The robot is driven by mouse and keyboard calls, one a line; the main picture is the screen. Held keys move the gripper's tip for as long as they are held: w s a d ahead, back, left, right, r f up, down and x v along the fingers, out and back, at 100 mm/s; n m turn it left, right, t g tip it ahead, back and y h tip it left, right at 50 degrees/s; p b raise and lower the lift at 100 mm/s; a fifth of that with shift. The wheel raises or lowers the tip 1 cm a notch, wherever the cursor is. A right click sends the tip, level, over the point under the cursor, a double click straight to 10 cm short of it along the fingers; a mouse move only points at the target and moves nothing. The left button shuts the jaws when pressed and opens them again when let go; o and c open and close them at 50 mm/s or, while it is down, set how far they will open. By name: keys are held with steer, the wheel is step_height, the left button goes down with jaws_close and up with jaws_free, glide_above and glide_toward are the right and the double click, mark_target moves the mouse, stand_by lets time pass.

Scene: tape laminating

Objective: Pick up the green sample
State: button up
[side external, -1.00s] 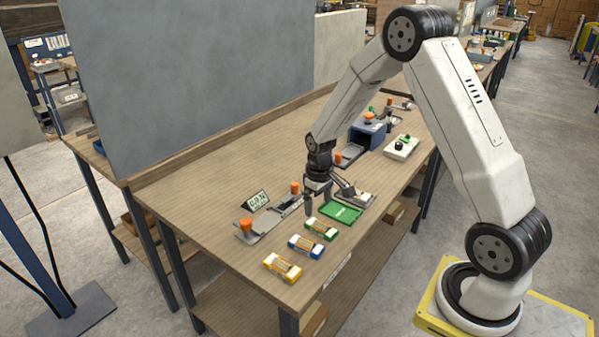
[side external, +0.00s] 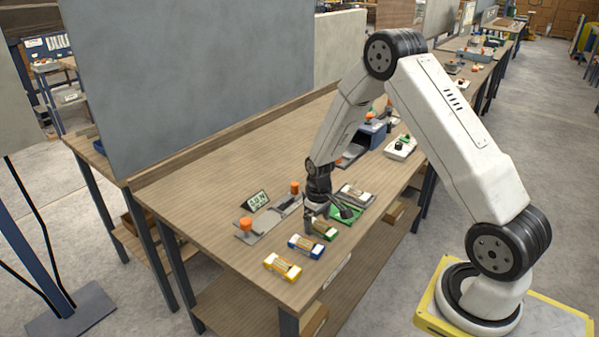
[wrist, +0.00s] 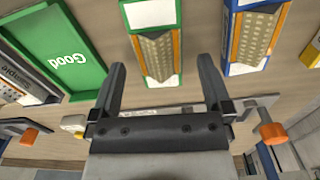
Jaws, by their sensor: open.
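The green sample (side external: 325,231) is a small green-edged block with white ends and a tan middle strip. It lies flat on the wooden table, in front of the green tray. In the wrist view the green sample (wrist: 157,50) is at the top centre, its near end in the gap between my fingertips. My gripper (side external: 328,218) is low over the table just behind and above the sample, partly covering it. In the wrist view my gripper (wrist: 161,67) is open and empty, one finger toward each side of the sample. I cannot tell the remaining height.
The blue sample (side external: 306,247) and yellow sample (side external: 283,267) lie in a row toward the front. A green tray (wrist: 86,46) marked "Good" sits close to my left finger in the wrist view. A fixture with orange knobs (side external: 246,224) stands to the left.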

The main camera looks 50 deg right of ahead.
mark_target(330, 235)
steer(key=shift+f, duration=0.4)
jaws_close()
stand_by(0.4)
steer(key=shift+r, duration=0.1)
steer(key=shift+r, duration=0.75)
steer(key=s+a+r, duration=0.3)
steer(key=s+r, duration=0.8)
steer(key=s, duration=0.2)
steer(key=shift+s+a+r, duration=0.15)
steer(key=shift+s+a, duration=0.15)
